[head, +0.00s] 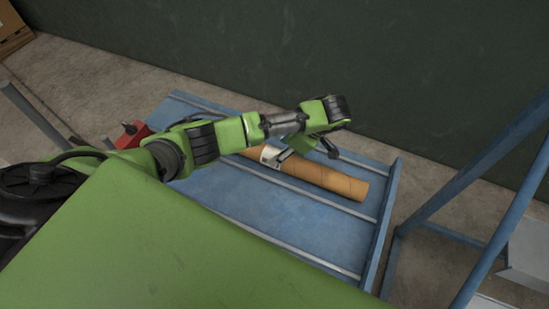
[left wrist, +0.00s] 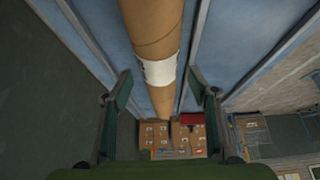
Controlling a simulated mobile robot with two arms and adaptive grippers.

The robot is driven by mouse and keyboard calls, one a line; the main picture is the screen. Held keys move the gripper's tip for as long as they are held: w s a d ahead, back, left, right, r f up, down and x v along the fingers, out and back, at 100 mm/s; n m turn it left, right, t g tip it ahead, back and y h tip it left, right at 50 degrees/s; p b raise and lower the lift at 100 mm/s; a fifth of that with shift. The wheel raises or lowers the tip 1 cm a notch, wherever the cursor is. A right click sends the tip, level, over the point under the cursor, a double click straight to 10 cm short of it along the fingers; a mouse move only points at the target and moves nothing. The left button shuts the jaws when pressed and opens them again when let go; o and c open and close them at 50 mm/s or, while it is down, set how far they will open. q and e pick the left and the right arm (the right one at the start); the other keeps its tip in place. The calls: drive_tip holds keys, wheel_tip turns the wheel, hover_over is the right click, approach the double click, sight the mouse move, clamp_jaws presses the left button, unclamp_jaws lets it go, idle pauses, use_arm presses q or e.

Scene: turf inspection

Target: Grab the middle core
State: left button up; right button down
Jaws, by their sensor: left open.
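A brown cardboard core (head: 328,178) with a white label lies lengthwise between the rails of a blue rack (head: 290,213). It is the only core I can make out; my left arm hides its far-left part. In the left wrist view the core (left wrist: 153,22) runs down the middle, with its white label (left wrist: 159,70) between the fingers. My left gripper (head: 306,152) is open above the core, its fingers (left wrist: 160,84) spread to either side of it. I cannot tell whether they touch it. My right gripper is not in view.
A red object (head: 132,134) is at the rack's left end. A dark green wall (head: 400,70) stands behind the rack. Blue frame posts (head: 470,175) rise at the right. Cardboard boxes (left wrist: 155,133) show in the left wrist view. The rack's front part is bare.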

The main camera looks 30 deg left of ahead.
use_arm(q)
drive_tip(key=shift+d+x, duration=0.15)
drive_tip(key=shift+x, duration=1.4)
drive_tip(key=shift+d+x, duration=0.2)
drive_tip(key=shift+x, duration=1.3)
drive_tip(key=shift+w+f, duration=0.15)
drive_tip(key=shift+w, duration=0.05)
drive_tip(key=c, duration=1.4)
